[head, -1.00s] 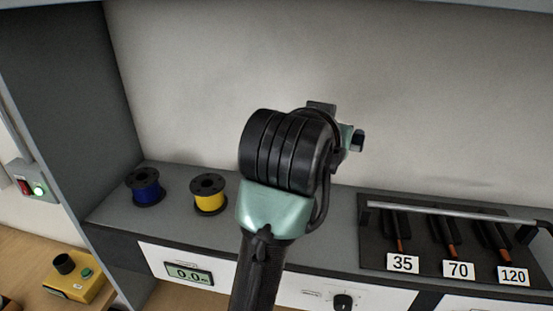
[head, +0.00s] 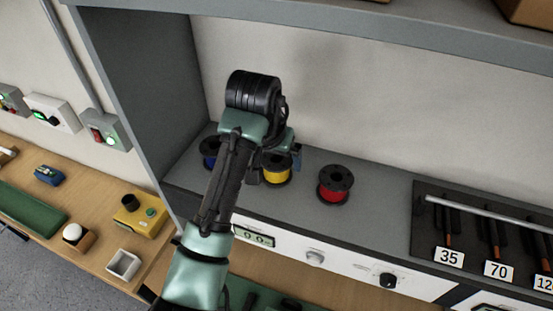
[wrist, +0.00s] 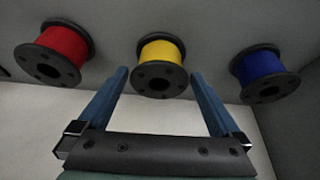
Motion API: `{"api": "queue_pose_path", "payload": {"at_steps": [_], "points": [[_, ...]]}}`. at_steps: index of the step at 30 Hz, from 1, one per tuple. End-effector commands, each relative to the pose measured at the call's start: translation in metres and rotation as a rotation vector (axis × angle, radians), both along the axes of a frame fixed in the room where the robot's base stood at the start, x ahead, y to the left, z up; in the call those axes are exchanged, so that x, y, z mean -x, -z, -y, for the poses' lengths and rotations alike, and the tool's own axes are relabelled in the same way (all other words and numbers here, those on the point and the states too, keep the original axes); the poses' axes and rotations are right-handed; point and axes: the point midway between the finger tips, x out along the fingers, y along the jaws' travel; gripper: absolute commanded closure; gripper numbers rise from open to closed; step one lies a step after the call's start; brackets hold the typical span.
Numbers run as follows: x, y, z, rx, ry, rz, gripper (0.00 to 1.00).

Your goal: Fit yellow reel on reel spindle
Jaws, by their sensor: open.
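The yellow reel (head: 277,172) has black flanges and stands on the grey shelf between the blue and red reels. My arm partly hides it in the head view. In the wrist view the yellow reel (wrist: 161,66) lies just beyond the fingertips, roughly centred between them. My gripper (wrist: 160,74) is open, with one blue finger to each side and nothing held. In the head view my gripper (head: 275,170) is mostly hidden behind my wrist. I cannot make out a reel spindle in these views.
The red reel (head: 335,184) stands right of the yellow one, the blue reel (head: 210,150) left, partly behind my arm; they also show in the wrist view (wrist: 62,53) and (wrist: 264,74). A rack of labelled tools (head: 480,240) is at right. An upper shelf (head: 330,28) overhangs.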

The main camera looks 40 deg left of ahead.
Motion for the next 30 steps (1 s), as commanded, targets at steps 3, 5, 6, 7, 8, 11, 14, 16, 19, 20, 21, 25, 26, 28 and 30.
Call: {"api": "queue_pose_path", "payload": {"at_steps": [3, 5, 6, 7, 8, 11, 14, 16, 19, 20, 21, 25, 26, 28, 30], "points": [[-0.0035, 0.0085, -0.0007, -0.001, 0.001, 0.000, 0.00], [-0.0041, 0.0106, -0.0010, -0.002, 0.001, 0.000, 0.00], [-0.0043, 0.0112, -0.0010, -0.002, 0.001, 0.000, 0.00], [-0.0043, 0.0113, -0.0010, -0.002, 0.001, 0.000, 0.00], [-0.0044, 0.0113, -0.0009, -0.002, 0.001, 0.000, 0.00], [-0.0044, 0.0111, -0.0008, -0.001, 0.002, 0.001, 0.04], [-0.0045, 0.0109, -0.0008, -0.001, 0.002, 0.002, 0.22], [-0.0044, 0.0108, -0.0008, -0.001, 0.002, 0.002, 0.34], [-0.0045, 0.0106, -0.0007, -0.001, 0.002, 0.002, 0.52], [-0.0045, 0.0106, -0.0007, -0.001, 0.002, 0.002, 0.58], [-0.0045, 0.0105, -0.0007, -0.001, 0.002, 0.002, 0.65], [-0.0046, 0.0103, -0.0006, -0.002, 0.002, 0.003, 0.88], [-0.0046, 0.0102, -0.0007, -0.002, 0.002, 0.003, 0.94], [-0.0051, 0.0087, -0.0010, -0.004, 0.001, 0.006, 1.00], [-0.0052, 0.0086, -0.0010, -0.004, 0.001, 0.006, 1.00]]}}
